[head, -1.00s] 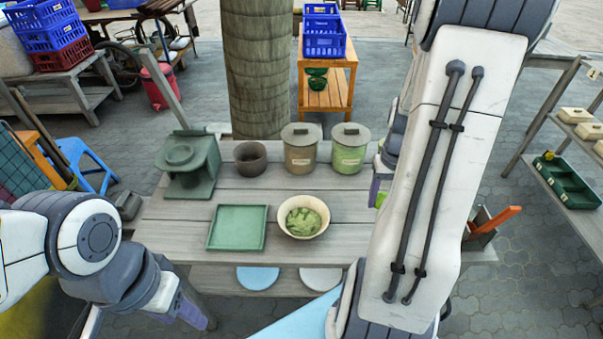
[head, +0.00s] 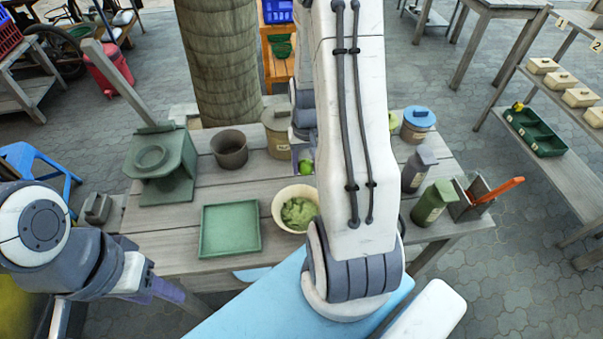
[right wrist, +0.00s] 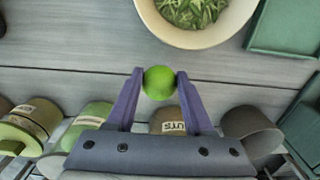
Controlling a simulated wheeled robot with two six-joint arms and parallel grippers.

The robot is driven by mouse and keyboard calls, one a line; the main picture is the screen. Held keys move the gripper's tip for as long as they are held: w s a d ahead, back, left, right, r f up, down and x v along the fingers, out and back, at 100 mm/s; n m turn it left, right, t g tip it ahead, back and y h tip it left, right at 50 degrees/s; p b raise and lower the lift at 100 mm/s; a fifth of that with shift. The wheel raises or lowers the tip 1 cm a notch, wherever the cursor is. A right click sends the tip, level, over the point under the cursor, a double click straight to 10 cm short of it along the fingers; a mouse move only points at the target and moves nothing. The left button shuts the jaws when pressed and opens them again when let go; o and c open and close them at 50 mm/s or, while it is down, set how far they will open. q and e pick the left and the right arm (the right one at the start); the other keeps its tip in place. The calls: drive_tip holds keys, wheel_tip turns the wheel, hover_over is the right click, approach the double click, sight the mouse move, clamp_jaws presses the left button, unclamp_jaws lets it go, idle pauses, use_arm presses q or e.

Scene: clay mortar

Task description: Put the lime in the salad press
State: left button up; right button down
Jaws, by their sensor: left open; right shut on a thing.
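The bright green lime (right wrist: 160,82) is between the purple fingers of my right gripper (right wrist: 160,78) in the right wrist view. It also shows in the head view (head: 306,167), behind the bowl and above the table. My left gripper (head: 172,290) is open and empty near the table's front left edge, partly cut off from clear view. I cannot surely tell which thing is the salad press. A dark brown clay pot (head: 230,150) stands at the back of the table. A dark green stand with a round ring (head: 160,165) is at its left.
A cream bowl (head: 281,208) of shredded green salad and an empty green tray (head: 230,229) lie on the wooden table (head: 190,260). A lidded pot (head: 277,132) is behind. Bottles (head: 433,203) and a box (head: 468,205) stand at the right. My right arm hides the middle.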

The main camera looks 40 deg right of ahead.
drive_tip(key=shift+w+a+f, duration=0.35)
drive_tip(key=shift+a+f, duration=0.05)
drive_tip(key=shift+f, duration=1.95)
drive_tip(key=shift+f, duration=0.2)
drive_tip(key=shift+c, duration=1.4)
unclamp_jaws()
drive_tip(key=shift+r, duration=0.1)
